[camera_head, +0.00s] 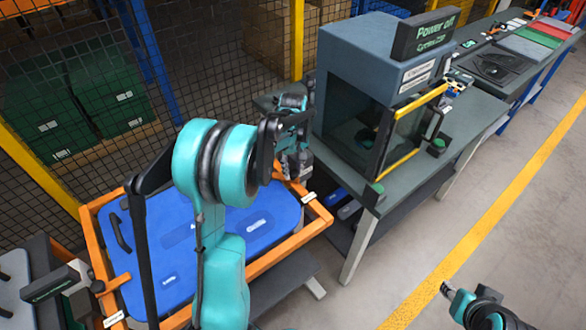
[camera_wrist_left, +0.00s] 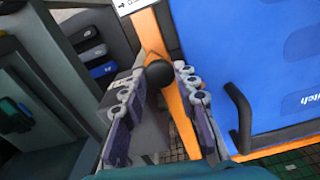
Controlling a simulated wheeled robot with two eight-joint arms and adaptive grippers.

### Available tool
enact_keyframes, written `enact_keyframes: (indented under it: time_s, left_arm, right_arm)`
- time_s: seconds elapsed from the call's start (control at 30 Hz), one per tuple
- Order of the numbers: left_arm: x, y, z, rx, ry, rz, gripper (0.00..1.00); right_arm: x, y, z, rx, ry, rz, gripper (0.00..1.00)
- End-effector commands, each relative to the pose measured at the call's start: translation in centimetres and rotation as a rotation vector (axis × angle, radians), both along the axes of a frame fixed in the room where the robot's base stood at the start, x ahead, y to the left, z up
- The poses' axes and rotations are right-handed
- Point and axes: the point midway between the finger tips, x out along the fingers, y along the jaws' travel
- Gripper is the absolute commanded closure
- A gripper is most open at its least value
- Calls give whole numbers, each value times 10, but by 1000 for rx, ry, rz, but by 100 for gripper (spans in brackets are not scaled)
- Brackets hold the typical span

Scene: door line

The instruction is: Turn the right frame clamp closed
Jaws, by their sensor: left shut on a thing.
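The right frame clamp sits at the right corner of the orange frame (camera_head: 318,215), beside a small white label (camera_head: 308,198). My left gripper (camera_head: 298,168) is at that corner and hides most of the clamp in the head view. In the left wrist view, a round black knob (camera_wrist_left: 158,73) lies between the fingertips of my left gripper (camera_wrist_left: 163,84), in front of orange metal (camera_wrist_left: 186,118). The jaws are shut on this knob. How far the clamp is turned cannot be told.
A blue panel (camera_head: 262,222) with a dark handle (camera_head: 121,234) lies within the orange frame. A grey machine cabinet (camera_head: 352,65) with a yellow-edged door stands on a bench close to the right of my left gripper. The floor at the right is open.

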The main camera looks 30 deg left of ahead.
Motion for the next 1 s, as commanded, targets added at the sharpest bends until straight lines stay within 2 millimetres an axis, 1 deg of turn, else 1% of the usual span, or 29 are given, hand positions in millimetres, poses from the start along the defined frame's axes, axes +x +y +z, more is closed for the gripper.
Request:
enact_keyframes:
  time_s: [0.4, 0.43, 0.5, 0.83, 0.93, 1.0]
  left_arm:
    - [-1, -1, -1, -1, 2, 8, 100]
    - [-1, -1, -1, -1, 2, 8, 65]
    - [-1, -1, -1, -1, 2, 8, 49]
    - [0, 0, 2, -1, 0, 7, 49]
    - [0, 0, 11, -1, 0, 7, 49]
    - [0, 0, 23, -1, 0, 7, 49]
  right_arm:
    - [0, 0, 0, 0, 0, 0, 65]
    - [0, 0, 0, 0, 0, 0, 65]
    - [0, 0, 0, 0, 0, 0, 65]
    - [0, 0, 0, 0, 0, 0, 65]
    - [0, 0, 0, 0, 0, 0, 65]
    - [0, 0, 0, 0, 0, 0, 65]
